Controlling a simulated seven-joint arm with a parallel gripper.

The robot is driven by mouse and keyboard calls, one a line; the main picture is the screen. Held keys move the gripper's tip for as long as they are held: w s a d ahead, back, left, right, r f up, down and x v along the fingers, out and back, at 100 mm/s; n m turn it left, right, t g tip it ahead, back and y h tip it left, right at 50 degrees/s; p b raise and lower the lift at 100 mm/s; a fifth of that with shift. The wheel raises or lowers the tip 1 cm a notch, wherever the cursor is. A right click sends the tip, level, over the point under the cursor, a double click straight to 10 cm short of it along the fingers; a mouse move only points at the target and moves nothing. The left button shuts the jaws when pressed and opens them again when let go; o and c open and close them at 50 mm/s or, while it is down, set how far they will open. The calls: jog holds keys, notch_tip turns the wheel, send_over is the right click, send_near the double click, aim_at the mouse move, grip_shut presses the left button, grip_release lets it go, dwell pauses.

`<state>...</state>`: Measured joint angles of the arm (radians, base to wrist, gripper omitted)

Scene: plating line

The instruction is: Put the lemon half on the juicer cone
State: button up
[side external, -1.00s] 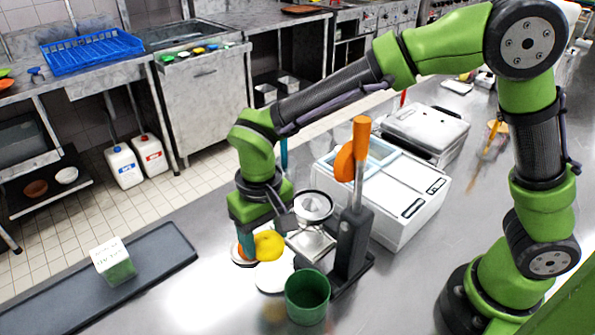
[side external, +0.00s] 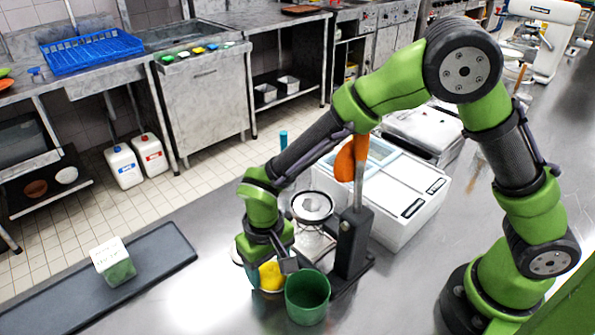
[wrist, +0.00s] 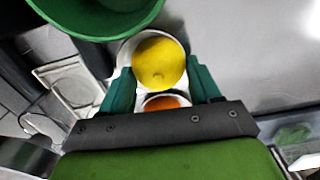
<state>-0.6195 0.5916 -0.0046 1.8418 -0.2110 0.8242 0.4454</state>
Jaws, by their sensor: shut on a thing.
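The yellow lemon half (side external: 271,276) is between the fingers of my gripper (wrist: 160,82), which is shut on it. In the wrist view the lemon half (wrist: 158,60) shows its rounded yellow side, with a white round dish (wrist: 126,52) behind it. The juicer (side external: 354,245) is a dark stand with an upright lever and an orange handle. Its dark-rimmed bowl with a pale cone (side external: 311,203) sits behind and to the right of my gripper. My gripper is low, in front of the juicer and apart from the cone.
A green cup (side external: 307,299) stands close to the right of the lemon half; it also shows in the wrist view (wrist: 95,22). A white appliance (side external: 400,210) stands behind the juicer. A white-and-green box (side external: 113,262) sits on a dark strip (side external: 165,257) at left.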

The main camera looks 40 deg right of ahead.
aim_at(266, 270)
jog(key=shift+f, duration=0.1)
jog(key=o, duration=1.1)
jog(key=r, duration=1)
jog(key=a+r, duration=0.1)
jog(key=r, duration=0.5)
jog(key=shift+s+r, duration=0.1)
jog(key=shift+s, duration=0.1)
jog(key=shift+c, duration=0.3)
jog(key=shift+d+r, duration=0.1)
jog(key=shift+r, duration=0.2)
jog(key=shift+c, duration=1)
